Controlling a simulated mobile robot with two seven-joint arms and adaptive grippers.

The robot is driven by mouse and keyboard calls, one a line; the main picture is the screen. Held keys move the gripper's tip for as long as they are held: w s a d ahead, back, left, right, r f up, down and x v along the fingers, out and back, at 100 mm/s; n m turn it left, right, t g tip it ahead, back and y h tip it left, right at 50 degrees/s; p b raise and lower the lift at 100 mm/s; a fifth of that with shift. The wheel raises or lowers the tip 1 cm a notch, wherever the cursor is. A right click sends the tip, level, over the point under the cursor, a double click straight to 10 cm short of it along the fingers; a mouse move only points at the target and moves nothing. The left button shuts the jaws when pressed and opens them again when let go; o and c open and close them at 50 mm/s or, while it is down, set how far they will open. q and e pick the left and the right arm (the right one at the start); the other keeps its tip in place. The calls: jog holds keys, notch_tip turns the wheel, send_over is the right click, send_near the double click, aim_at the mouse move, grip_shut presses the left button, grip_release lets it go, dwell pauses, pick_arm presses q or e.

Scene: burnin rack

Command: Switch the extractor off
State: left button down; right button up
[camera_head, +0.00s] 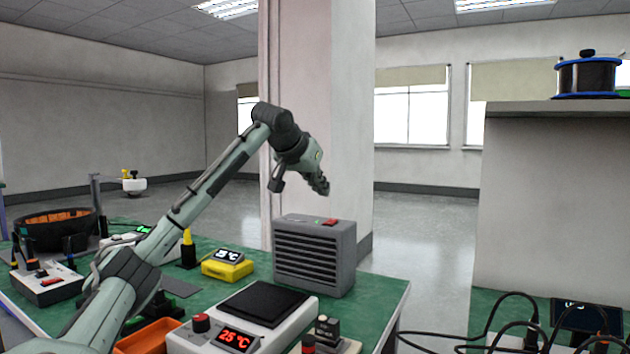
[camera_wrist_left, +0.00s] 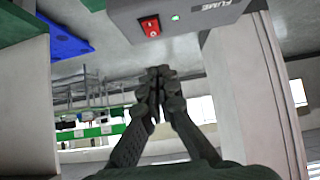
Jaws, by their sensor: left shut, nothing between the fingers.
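The extractor (camera_head: 314,262) is a grey louvred box standing upright at the right end of the green bench. A red switch (camera_head: 330,222) and a small green light sit on its top. In the left wrist view the extractor (camera_wrist_left: 210,14) shows a FUME label, the red rocker switch (camera_wrist_left: 151,26) and a lit green light (camera_wrist_left: 176,17). My left gripper (camera_head: 321,187) is shut and empty, above the extractor and apart from it. Its closed fingertips (camera_wrist_left: 159,73) also show in the left wrist view, clear of the switch. My right gripper is out of view.
A hot plate (camera_head: 265,303) reading 25°C stands in front of the extractor, with a yellow display unit (camera_head: 228,266) to its left. A pale pillar (camera_head: 345,130) rises behind. Black cables (camera_head: 430,340) lie at the lower right. The air around the gripper looks clear.

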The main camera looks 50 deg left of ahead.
aim_at(328, 222)
pick_arm(q)
jog(key=x, duration=0.3)
jog(key=shift+w+a+f, duration=0.1)
jog(key=shift+w+f, duration=0.1)
jog(key=shift+w, duration=0.1)
notch_tip(328, 222, down, 3)
jog(key=shift+w+r, duration=0.1)
jog(key=shift+w, duration=0.05)
jog(key=shift+w+f+b, duration=0.1)
jog(key=shift+f+b, duration=0.2)
jog(key=shift+f, duration=0.3)
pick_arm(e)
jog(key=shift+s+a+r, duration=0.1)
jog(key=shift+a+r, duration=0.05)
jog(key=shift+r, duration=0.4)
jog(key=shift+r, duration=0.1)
pick_arm(q)
jog(key=shift+a+p, duration=0.1)
jog(key=shift+p, duration=0.3)
jog(key=shift+w+f, duration=0.15)
jog(key=shift+f, duration=0.1)
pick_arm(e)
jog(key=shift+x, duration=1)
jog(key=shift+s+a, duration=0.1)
